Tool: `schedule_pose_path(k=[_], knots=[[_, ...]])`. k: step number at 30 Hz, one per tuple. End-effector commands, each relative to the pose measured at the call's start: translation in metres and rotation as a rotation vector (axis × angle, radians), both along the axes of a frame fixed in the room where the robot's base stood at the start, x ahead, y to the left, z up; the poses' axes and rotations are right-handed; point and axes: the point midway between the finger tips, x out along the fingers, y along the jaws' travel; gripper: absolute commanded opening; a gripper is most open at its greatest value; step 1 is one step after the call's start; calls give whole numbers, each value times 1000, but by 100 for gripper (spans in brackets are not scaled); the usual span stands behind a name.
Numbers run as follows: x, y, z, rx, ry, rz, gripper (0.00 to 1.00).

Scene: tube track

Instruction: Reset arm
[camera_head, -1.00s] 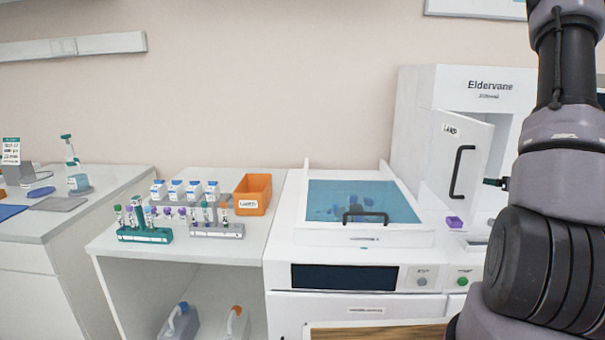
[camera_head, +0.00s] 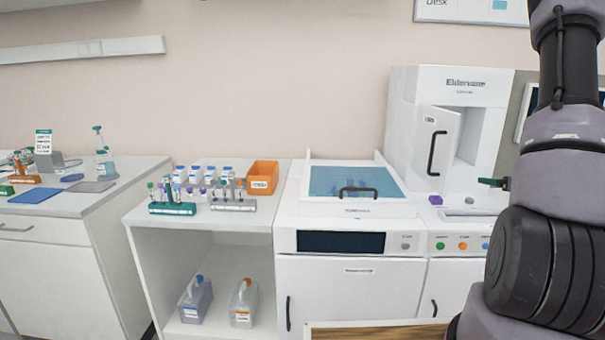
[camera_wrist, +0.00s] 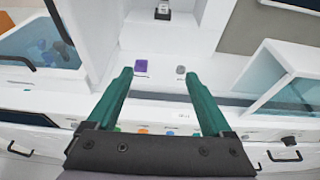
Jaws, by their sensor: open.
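My gripper (camera_wrist: 160,95) is open in the wrist view, with two green fingers apart and nothing between them that they hold. In the head view my dark and grey arm fills the right side, and only a green tip of my gripper (camera_head: 490,182) shows. Beyond the fingers, in the wrist view, a small purple block (camera_wrist: 141,66) and a small grey piece (camera_wrist: 181,71) lie on the white machine top, apart from the fingers.
The white Eldervane machine (camera_head: 477,85) has its handled door standing open. A blue-lidded white machine (camera_head: 300,215) stands left of it. Tube racks (camera_head: 172,209) and an orange bin (camera_head: 263,176) sit on the left counter. Jugs (camera_head: 195,300) stand below.

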Motion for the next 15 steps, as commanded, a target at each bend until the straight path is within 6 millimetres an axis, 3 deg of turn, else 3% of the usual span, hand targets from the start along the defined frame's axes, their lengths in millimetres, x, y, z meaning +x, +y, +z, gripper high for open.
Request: schedule_pose_path(k=[8, 15], knots=[[8, 28, 20, -21, -9, 96, 84], [14, 68, 45, -57, -17, 231, 84]])
